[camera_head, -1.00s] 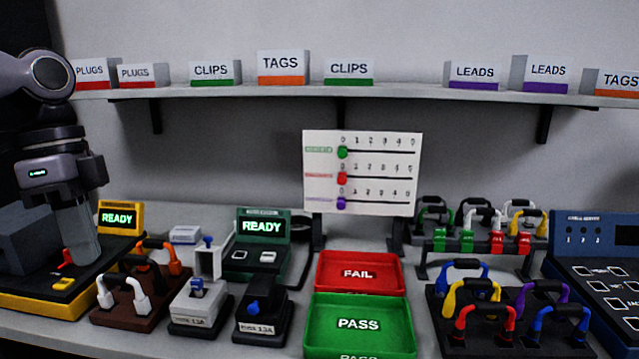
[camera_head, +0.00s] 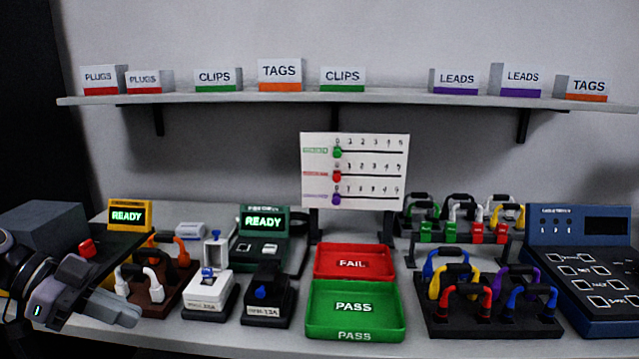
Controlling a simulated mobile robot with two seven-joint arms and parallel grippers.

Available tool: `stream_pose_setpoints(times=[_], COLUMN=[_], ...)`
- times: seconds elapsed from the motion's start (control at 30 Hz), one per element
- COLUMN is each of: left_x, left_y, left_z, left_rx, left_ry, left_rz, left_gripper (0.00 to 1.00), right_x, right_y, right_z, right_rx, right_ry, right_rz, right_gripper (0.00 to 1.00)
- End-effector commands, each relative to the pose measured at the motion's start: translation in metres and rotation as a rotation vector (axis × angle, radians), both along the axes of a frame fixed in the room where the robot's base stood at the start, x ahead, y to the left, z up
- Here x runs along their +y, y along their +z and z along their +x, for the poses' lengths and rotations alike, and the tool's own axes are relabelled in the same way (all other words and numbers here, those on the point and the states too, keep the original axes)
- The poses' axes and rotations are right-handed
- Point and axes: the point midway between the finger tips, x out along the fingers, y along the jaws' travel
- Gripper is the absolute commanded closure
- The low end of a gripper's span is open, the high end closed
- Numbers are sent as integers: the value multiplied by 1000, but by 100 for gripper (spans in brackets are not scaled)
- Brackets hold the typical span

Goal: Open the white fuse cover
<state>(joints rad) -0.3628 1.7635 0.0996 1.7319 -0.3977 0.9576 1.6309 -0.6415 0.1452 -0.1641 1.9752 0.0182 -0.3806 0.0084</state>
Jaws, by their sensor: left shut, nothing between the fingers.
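The white fuse unit (camera_head: 208,294) sits on a dark base left of the green tray. A white upright panel (camera_head: 218,257) with a blue tip stands at its back; it looks like the raised cover. A blue knob (camera_head: 207,272) shows on the block below it. A similar black fuse unit (camera_head: 266,284) with a blue knob stands to the right, with no raised panel. My left gripper (camera_head: 128,315) is shut and empty at the lower left, apart from the white unit and in front of the brown lead holder. My right gripper is not in view.
The brown holder (camera_head: 150,297) with white and orange leads stands between my left gripper and the white unit. Behind are a green READY tester (camera_head: 272,249) and a yellow READY tester (camera_head: 130,215). The green PASS tray (camera_head: 353,312) and red FAIL tray (camera_head: 353,262) are right.

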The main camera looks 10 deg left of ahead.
Motion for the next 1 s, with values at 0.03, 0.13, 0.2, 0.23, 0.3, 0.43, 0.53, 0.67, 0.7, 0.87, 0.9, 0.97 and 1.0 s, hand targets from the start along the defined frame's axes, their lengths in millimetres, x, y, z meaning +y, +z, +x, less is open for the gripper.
stream_pose_setpoints(times=[0.03,0.13,0.2,0.23,0.3,0.43,0.53,0.67,0.7,0.87,0.9,0.97,1.0], left_x=[-1,-2,-2,-3,-4,-7,-12,-22,-27,-51,-60,-73,-83], left_y=[-10,-31,-46,-53,-69,-100,-125,-158,-169,-208,-217,-230,-237], left_z=[1,3,4,4,3,-2,-9,-22,-26,-50,-56,-67,-74], left_rx=[-45,-139,-198,-220,-269,-332,-360,-362,-355,-294,-270,-230,-200], left_ry=[33,109,172,201,271,416,530,674,715,860,890,929,952], left_rz=[-61,-140,-183,-199,-227,-255,-253,-227,-214,-150,-132,-102,-86], left_gripper=[100,100,100,100,100,100,100,100,100,100,100,100,100], right_x=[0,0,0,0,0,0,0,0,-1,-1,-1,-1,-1], right_y=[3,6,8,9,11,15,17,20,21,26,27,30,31], right_z=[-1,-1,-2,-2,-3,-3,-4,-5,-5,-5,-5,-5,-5], right_rx=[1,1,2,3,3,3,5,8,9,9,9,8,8], right_ry=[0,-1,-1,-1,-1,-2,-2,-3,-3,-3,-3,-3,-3], right_rz=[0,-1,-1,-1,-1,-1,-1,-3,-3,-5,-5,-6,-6], right_gripper=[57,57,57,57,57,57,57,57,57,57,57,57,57])
